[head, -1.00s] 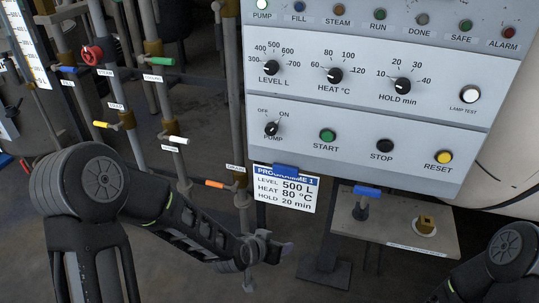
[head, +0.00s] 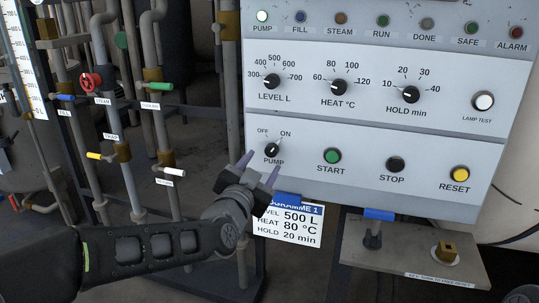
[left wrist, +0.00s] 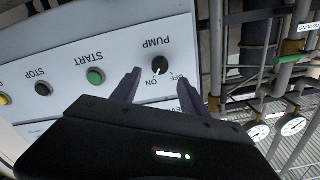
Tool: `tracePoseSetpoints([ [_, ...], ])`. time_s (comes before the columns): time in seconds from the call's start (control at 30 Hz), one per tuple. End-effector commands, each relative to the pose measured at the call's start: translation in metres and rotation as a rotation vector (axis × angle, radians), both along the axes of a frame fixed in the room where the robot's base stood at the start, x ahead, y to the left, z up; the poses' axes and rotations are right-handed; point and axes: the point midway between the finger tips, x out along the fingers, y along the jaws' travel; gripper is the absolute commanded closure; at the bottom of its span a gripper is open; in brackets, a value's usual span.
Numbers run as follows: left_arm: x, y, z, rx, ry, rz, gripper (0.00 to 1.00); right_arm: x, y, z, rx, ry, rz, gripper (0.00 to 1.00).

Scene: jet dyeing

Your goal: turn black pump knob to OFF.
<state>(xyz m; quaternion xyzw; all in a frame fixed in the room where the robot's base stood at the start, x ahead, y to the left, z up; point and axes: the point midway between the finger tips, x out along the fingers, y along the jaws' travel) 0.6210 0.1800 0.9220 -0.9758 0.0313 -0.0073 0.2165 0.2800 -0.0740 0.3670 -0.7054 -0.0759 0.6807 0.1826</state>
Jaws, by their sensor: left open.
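The black pump knob (head: 272,150) is on the lower left of the grey control panel, under the labels OFF and ON. Its white pointer leans up and right, toward ON. In the left wrist view the knob (left wrist: 160,65) appears upside down, its pointer toward ON. My left gripper (head: 258,168) is open and empty, just below and in front of the knob. In the left wrist view its two fingers (left wrist: 172,82) stand to either side of the knob's line, apart from it. My right gripper is not in view; a bit of my right arm shows at lower right.
START (head: 332,156), STOP (head: 396,164) and RESET (head: 460,174) buttons sit right of the knob. Three dials are above, and the PUMP lamp (head: 262,16) is lit white. A programme card (head: 289,222) hangs below the panel. Pipes with coloured valve handles stand at left.

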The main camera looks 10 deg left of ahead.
Motion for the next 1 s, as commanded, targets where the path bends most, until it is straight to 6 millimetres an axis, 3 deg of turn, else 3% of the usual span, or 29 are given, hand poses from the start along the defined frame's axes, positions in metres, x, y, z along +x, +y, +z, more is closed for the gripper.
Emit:
tracePoseSetpoints([
  [0.43, 0.062, -0.004, -0.001, -0.001, 0.001, 0.000, 0.48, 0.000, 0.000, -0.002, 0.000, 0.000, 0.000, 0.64],
  [0.77, 0.067, -0.004, -0.001, -0.001, 0.001, 0.000, 0.48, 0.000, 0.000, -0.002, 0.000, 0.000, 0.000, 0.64],
  [1.0, 0.067, -0.004, -0.001, -0.001, 0.000, 0.000, 0.66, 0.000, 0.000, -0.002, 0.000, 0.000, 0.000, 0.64],
])
